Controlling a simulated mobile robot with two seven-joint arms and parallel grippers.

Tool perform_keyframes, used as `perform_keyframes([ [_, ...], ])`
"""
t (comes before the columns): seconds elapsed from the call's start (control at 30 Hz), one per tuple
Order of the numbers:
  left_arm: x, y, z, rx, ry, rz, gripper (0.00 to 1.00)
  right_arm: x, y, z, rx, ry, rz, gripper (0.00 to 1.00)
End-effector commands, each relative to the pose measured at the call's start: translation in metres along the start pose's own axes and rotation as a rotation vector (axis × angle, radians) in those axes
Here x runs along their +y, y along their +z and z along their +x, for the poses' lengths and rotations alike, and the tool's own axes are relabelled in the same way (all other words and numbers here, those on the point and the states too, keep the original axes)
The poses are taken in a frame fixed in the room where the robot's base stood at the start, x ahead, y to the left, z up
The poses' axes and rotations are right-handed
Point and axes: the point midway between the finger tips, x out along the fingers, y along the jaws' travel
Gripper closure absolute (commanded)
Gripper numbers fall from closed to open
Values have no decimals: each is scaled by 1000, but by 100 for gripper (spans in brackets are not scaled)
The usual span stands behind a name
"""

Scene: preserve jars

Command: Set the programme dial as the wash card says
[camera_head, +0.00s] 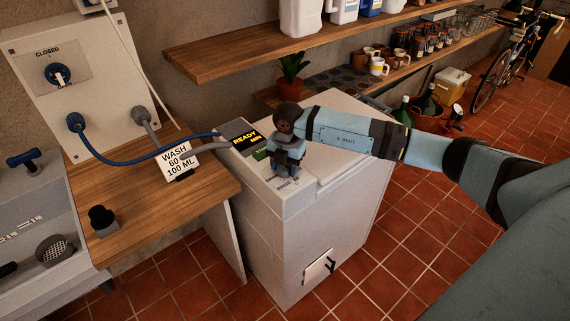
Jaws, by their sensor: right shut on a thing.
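The wash card (177,161) stands on the wooden counter and reads "WASH 60 100 ML". The white washing machine (313,237) stands to its right. Its dark display (241,137) shows "READY" in yellow with a smaller line that I cannot read surely. A green start button (261,154) is beside the display. My right gripper (287,173) points down at the machine's top panel and is shut on the programme dial, which its fingers and wrist hide. The dial's setting cannot be read. My left gripper is not in view.
A wall panel with a blue valve (58,74) marked "CLOSED" has blue and grey hoses. A black knob-like object (101,217) sits on the counter (140,228). A potted plant (292,75) stands behind the machine. Shelves above hold jugs, mugs and jars.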

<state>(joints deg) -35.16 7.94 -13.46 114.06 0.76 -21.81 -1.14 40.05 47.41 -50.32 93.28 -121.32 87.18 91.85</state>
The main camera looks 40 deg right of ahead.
Motion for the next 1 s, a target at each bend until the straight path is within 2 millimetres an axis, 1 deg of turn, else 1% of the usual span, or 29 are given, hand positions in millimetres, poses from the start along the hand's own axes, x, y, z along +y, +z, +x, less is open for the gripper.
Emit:
perform_keyframes([
  [0.57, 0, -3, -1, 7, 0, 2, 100, 1, 0, -1, -3, 3, 29, 74],
  [0.6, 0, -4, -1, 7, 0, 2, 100, 1, 0, -1, -3, 2, 29, 41],
  [0.67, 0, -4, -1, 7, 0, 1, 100, 0, 0, -1, -3, 2, 28, 28],
  [0.7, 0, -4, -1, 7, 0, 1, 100, 0, 0, -1, -3, 2, 28, 25],
  [1.0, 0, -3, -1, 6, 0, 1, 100, 0, 0, -3, -2, 2, 28, 25],
])
